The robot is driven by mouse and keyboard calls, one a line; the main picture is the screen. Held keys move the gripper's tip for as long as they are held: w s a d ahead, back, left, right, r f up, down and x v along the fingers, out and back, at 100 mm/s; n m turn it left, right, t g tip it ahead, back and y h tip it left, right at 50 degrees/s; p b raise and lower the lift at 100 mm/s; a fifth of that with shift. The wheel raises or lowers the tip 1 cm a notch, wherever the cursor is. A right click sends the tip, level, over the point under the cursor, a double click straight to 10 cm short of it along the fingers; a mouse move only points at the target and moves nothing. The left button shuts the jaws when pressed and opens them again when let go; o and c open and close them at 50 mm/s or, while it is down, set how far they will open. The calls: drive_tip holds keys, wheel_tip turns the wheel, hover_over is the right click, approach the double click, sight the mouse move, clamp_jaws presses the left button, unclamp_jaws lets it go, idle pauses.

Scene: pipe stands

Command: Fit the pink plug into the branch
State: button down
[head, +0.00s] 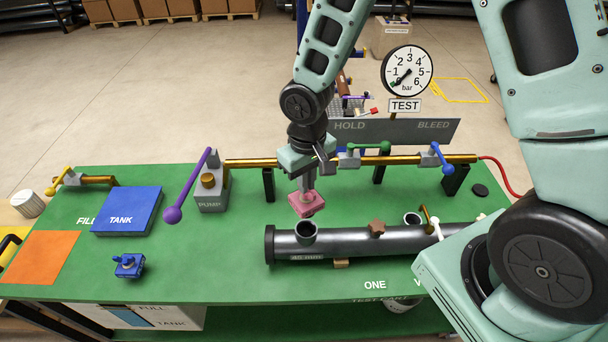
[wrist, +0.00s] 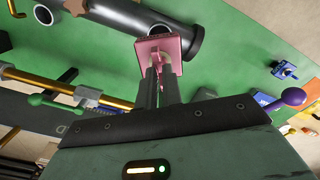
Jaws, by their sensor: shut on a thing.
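My gripper (head: 304,187) is shut on the pink plug (head: 306,205), a square-headed piece held above the left end of the dark pipe (head: 345,242). In the wrist view, the fingers (wrist: 160,75) grip the pink plug (wrist: 150,44), which hides part of the pipe. An open branch (head: 306,231) stands up from the pipe's left end, just below the plug and apart from it in the head view. A second open branch (head: 412,219) stands farther right. A brown hexagonal plug (head: 377,227) sits between them.
Behind my gripper runs a brass line with a purple pump lever (head: 173,214), a green valve lever (head: 370,147) and a blue lever (head: 436,155). A gauge (head: 407,72) stands at the back. A blue plug-like part (head: 129,265) lies on the green bench (head: 215,265), front left.

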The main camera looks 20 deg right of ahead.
sight(307, 198)
drive_tip(key=shift+f, duration=0.15)
drive_tip(key=shift+f+b, duration=2.55)
drive_tip(key=shift+f, duration=0.1)
drive_tip(key=shift+f+b, duration=2)
drive_tip(key=shift+f, duration=0.3)
drive_tip(key=c, duration=1.5)
unclamp_jaws()
drive_tip(key=shift+r, duration=0.1)
wheel_tip(307, 198, up, 5)
drive_tip(key=p, duration=0.4)
drive_tip(key=shift+s, duration=0.1)
wheel_tip(307, 198, up, 17)
drive_tip(key=shift+r+b, duration=0.15)
drive_tip(key=shift+b, duration=1.1)
